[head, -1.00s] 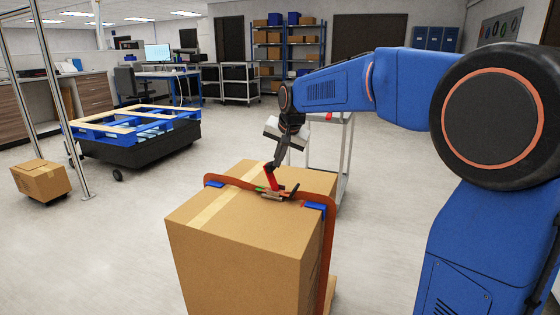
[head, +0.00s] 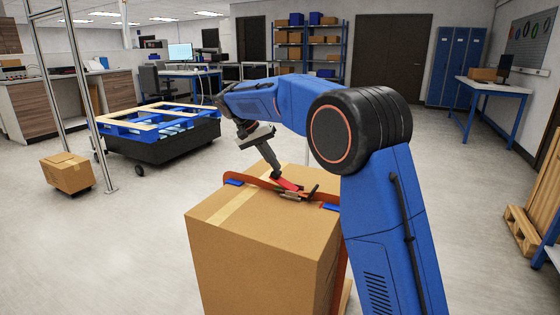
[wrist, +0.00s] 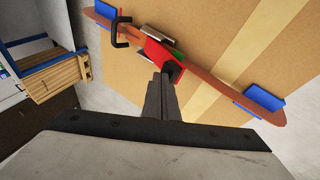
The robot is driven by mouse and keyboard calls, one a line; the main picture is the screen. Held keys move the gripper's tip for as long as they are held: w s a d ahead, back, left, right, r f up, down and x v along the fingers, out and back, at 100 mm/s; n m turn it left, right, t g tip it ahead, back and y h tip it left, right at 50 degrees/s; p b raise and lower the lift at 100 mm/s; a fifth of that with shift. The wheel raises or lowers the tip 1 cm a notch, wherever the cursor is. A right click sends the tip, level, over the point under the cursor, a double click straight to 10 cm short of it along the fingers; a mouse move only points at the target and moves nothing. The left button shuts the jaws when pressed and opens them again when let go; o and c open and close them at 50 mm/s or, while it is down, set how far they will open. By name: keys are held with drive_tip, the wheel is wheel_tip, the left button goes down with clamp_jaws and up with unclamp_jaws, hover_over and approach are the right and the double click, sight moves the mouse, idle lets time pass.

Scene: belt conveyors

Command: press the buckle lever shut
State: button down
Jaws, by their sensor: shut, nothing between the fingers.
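The red buckle lever (head: 288,184) lies low and slightly tilted along the orange strap (head: 262,181) on top of the large cardboard box (head: 262,255). It also shows in the wrist view (wrist: 153,52), beside a dark hook (wrist: 122,33) and a green part (wrist: 181,54). The metal buckle body (head: 291,196) sits under and beside the lever. My gripper (head: 278,176) is shut and empty, with its tips at one end of the lever. In the wrist view the shut fingertips (wrist: 172,74) overlap the lever's near end and appear to touch it. The exact gap beneath the lever is hidden.
Blue corner pieces (head: 234,182) hold the strap at the box's edges. A black cart with a blue pallet (head: 160,128) and a small box (head: 68,174) stand at left. A blue-legged table (head: 493,88) is at right. Open floor surrounds the box.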

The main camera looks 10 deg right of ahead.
drive_tip(key=shift+w+a+f, duration=0.3)
drive_tip(key=shift+a+f, duration=0.15)
drive_tip(key=shift+f, duration=0.1)
drive_tip(key=shift+w+a+f, duration=0.3)
drive_tip(key=shift+a+f, duration=0.1)
drive_tip(key=shift+f, duration=0.15)
drive_tip(key=shift+w+a+f, duration=0.15)
drive_tip(key=shift+a+f, duration=0.05)
drive_tip(key=shift+f, duration=0.2)
drive_tip(key=shift+w+a+f, duration=0.15)
drive_tip(key=shift+a+f, duration=0.05)
drive_tip(key=shift+f, duration=0.45)
